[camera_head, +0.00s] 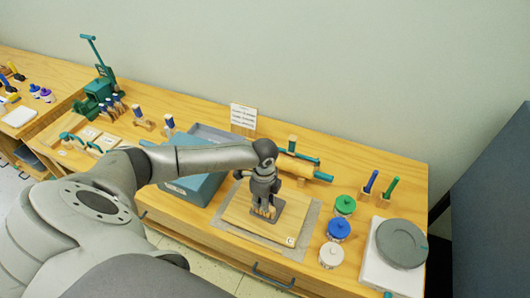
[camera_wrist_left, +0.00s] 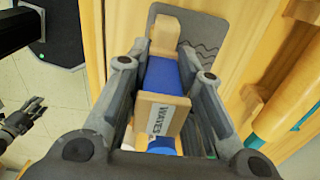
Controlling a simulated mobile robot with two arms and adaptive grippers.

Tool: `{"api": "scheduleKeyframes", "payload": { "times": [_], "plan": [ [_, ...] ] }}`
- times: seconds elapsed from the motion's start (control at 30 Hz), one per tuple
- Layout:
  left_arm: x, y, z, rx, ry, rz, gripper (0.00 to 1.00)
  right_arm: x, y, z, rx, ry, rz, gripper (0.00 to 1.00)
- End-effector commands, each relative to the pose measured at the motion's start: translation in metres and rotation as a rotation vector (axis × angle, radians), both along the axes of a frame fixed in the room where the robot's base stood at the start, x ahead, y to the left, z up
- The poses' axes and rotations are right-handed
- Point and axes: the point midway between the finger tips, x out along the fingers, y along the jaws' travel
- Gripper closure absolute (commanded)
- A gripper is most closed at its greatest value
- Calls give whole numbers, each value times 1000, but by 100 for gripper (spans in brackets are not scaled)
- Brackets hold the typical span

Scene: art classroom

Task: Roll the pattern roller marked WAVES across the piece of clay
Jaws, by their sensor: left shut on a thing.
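The roller marked WAVES (camera_wrist_left: 164,115) has a blue grip, a wooden block with the label, and a wooden end. My left gripper (camera_head: 264,197) is shut on it; in the wrist view its two fingers (camera_wrist_left: 158,95) stand on either side of the roller. The grey piece of clay (camera_wrist_left: 212,33) lies beneath, with wavy lines on its surface. In the head view the clay (camera_head: 268,214) lies on a wooden board (camera_head: 238,208), largely hidden by the gripper. Whether the roller touches the clay is hidden. Part of my right gripper (camera_wrist_left: 22,118) shows at the left of the wrist view.
A grey mat (camera_head: 222,226) lies under the board. A blue-grey bin (camera_head: 190,190) stands left. Green (camera_head: 345,205), blue (camera_head: 339,230) and white (camera_head: 331,255) lidded jars stand right. A rolling pin (camera_head: 296,167) lies behind, and a turntable (camera_head: 401,244) is at the far right.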

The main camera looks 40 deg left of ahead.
Motion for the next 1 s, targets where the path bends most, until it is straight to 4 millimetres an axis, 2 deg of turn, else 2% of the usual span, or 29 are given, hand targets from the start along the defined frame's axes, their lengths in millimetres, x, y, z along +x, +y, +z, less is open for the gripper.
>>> {"api": "scheduleKeyframes", "payload": {
  "times": [0.7,1.0],
  "plan": [
    [-23,-5,-1,0,7,-2,100,0,-3,21,-3,0,1,60],
    [-22,-5,-1,-1,4,-1,100,0,-3,21,-3,0,1,60]
  ]
}}
